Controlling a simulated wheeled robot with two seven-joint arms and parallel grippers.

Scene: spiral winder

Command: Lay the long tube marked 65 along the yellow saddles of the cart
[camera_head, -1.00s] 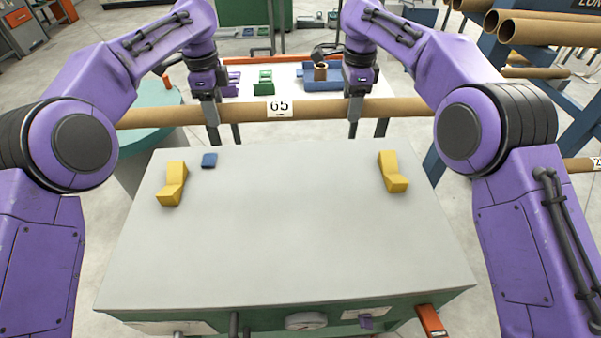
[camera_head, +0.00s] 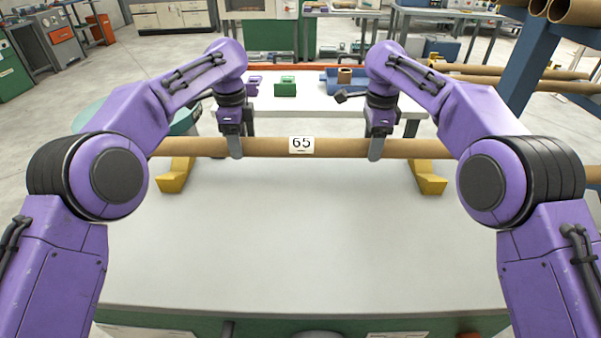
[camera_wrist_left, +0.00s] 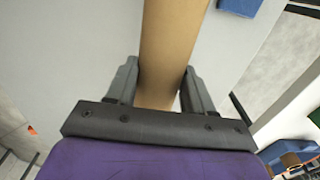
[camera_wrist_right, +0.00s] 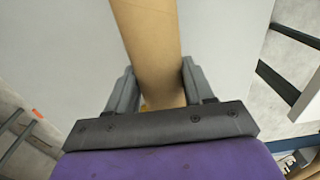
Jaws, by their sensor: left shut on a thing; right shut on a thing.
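The long brown tube marked 65 (camera_head: 301,146) lies level across the far part of the grey cart top (camera_head: 300,240), its label facing me. My left gripper (camera_head: 236,147) is shut on the tube left of the label. My right gripper (camera_head: 376,148) is shut on it to the right. The left yellow saddle (camera_head: 174,180) and right yellow saddle (camera_head: 429,181) show their near ends below the tube; their far parts are partly hidden by it. I cannot tell whether the tube touches them. Both wrist views show the tube between the fingers (camera_wrist_left: 160,80) (camera_wrist_right: 155,80).
Behind the cart stands a white table with a green block (camera_head: 285,88) and a blue tray (camera_head: 330,80). A blue rack (camera_head: 520,70) with more brown tubes is at the right. A blue piece (camera_wrist_left: 238,5) shows in the left wrist view. The near cart top is clear.

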